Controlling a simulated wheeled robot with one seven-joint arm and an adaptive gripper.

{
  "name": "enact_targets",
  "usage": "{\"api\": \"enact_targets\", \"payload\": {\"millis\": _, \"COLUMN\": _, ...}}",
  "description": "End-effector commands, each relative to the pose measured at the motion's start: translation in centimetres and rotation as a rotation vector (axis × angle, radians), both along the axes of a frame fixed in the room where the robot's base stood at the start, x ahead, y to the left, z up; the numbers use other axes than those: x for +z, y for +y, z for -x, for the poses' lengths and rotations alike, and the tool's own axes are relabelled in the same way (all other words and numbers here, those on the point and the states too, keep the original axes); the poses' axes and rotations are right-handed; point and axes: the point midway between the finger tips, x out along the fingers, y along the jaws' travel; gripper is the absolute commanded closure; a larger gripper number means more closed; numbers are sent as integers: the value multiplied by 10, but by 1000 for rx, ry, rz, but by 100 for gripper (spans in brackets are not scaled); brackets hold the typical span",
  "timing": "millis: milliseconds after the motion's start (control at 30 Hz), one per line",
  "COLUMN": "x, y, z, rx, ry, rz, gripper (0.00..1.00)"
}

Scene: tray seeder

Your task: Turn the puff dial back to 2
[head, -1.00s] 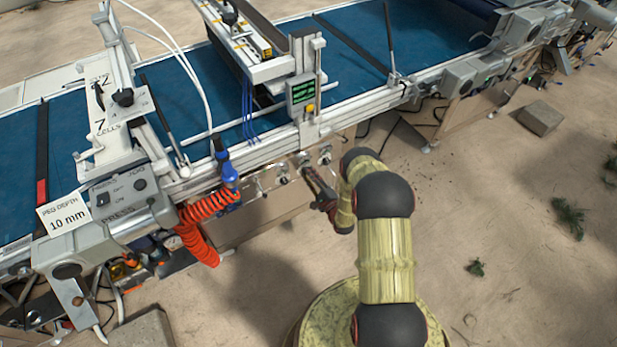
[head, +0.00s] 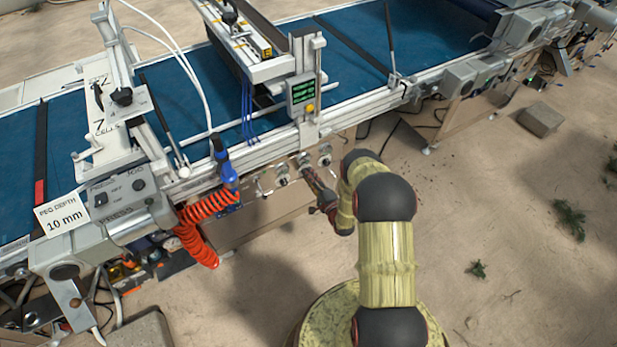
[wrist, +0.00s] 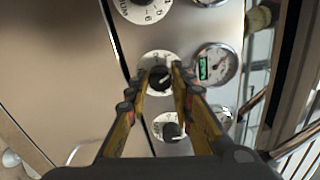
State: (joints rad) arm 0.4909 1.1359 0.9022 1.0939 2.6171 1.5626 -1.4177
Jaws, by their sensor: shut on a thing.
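In the wrist view a black dial knob (wrist: 159,79) on a white round scale sits between the fingertips of my gripper (wrist: 163,72). The fingers are shut on the knob from both sides and cover parts of its scale. I cannot read its label or number, so I cannot tell from lettering whether it is the puff dial. In the head view my gripper (head: 306,174) reaches the small panel under the conveyor's front rail, and its tips hide part of the dial there.
A second black knob (wrist: 172,131) and a partly cut-off dial (wrist: 146,6) flank the held one. A round gauge (wrist: 216,65) with a green display is close on the right. An orange coiled hose (head: 208,205) hangs left of my gripper. Open floor lies in front.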

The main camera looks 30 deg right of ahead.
Motion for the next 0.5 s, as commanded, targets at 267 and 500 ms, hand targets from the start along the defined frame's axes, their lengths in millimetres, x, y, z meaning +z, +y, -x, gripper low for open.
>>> {"api": "enact_targets", "payload": {"millis": 267, "x": 0, "y": 1, "z": 0, "rx": 2, "ry": 1, "rz": -1, "gripper": 66}}
{"api": "enact_targets", "payload": {"millis": 500, "x": 0, "y": 0, "z": 0, "rx": 1, "ry": 1, "rz": -1, "gripper": 58}}
